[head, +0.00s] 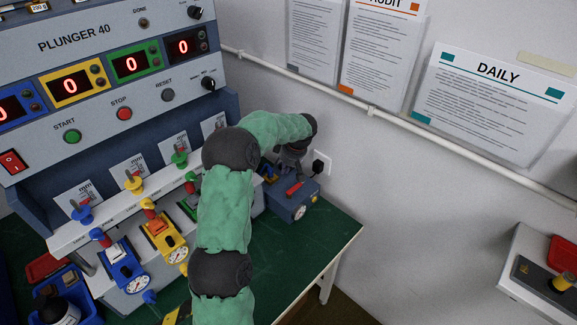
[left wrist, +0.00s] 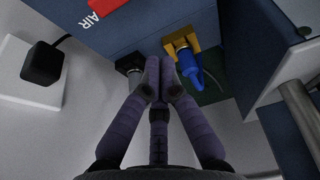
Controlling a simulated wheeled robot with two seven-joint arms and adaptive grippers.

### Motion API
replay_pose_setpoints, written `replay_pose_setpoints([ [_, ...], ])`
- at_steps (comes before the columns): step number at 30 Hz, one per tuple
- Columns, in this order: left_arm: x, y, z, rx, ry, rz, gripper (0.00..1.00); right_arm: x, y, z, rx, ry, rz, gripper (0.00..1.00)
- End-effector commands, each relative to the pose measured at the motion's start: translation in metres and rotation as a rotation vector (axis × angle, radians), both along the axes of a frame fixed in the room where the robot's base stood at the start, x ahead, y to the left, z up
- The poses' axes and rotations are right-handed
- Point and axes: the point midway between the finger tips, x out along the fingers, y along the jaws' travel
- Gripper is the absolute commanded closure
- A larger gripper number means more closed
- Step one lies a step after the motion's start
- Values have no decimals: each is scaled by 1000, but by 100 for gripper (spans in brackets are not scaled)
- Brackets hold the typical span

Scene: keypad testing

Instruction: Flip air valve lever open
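The air valve is a blue box (head: 290,207) on the bench's back right corner, with a red lever (head: 295,187) on its face and a round gauge. In the left wrist view the blue box (left wrist: 150,25) carries the word AIR beside a red part (left wrist: 108,14), which is cut by the top edge. My left gripper (head: 291,153) is just behind the box in the head view, partly hidden by its own wrist. In the left wrist view its fingers (left wrist: 159,72) are together, with nothing visible between them, close to a grey fitting. My right gripper is out of view.
A wall socket with a black plug (head: 318,167) is right behind the box. A yellow fitting with a blue connector (left wrist: 190,68) is beside the fingers. The plunger test panel (head: 110,75) and coloured clamp fixtures stand left.

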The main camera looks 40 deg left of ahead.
Motion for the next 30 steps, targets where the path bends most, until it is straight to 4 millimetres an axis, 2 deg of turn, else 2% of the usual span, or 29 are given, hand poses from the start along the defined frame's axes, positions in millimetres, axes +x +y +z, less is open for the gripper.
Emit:
replay_pose_setpoints([
  [1,-1,4,-13,0,2,2,100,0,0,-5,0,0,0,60],
  [6,0,14,-41,0,3,1,100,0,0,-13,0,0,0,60],
  [9,0,-3,-39,0,-1,-3,100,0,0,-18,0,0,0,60],
  [15,-2,-21,-38,0,-1,-1,100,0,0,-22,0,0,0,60],
  [30,-2,-27,-37,0,0,-2,100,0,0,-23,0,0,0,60],
])
